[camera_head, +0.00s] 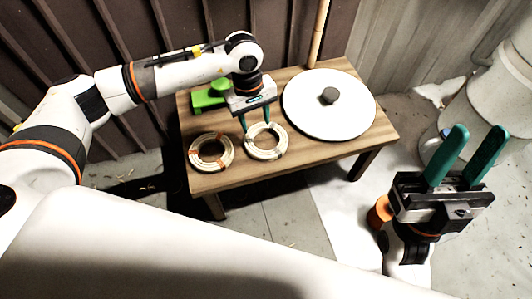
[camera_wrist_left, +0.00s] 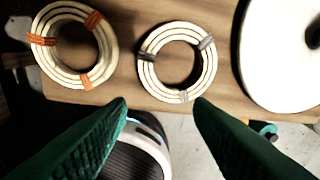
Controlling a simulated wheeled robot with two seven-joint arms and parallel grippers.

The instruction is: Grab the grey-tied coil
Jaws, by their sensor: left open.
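The grey-tied coil (camera_head: 264,155), a pale rattan ring with grey ties, lies flat on the wooden table near its front edge. It also shows in the left wrist view (camera_wrist_left: 157,85), ahead of my fingertips. My left gripper (camera_head: 256,118) is open and empty, with its green fingers pointing down by the far side of this coil. In the left wrist view my left gripper (camera_wrist_left: 160,108) has its fingers wide apart, with nothing between them. My right gripper (camera_head: 477,137) is open and empty, off to the right of the table, its fingers pointing up.
An orange-tied coil (camera_head: 211,166) lies just left of the grey-tied one. A white disc (camera_head: 330,122) with a grey knob (camera_head: 329,95) covers the table's right part. A green object (camera_head: 208,98) sits at the back left. A pole (camera_head: 318,35) stands behind the table.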

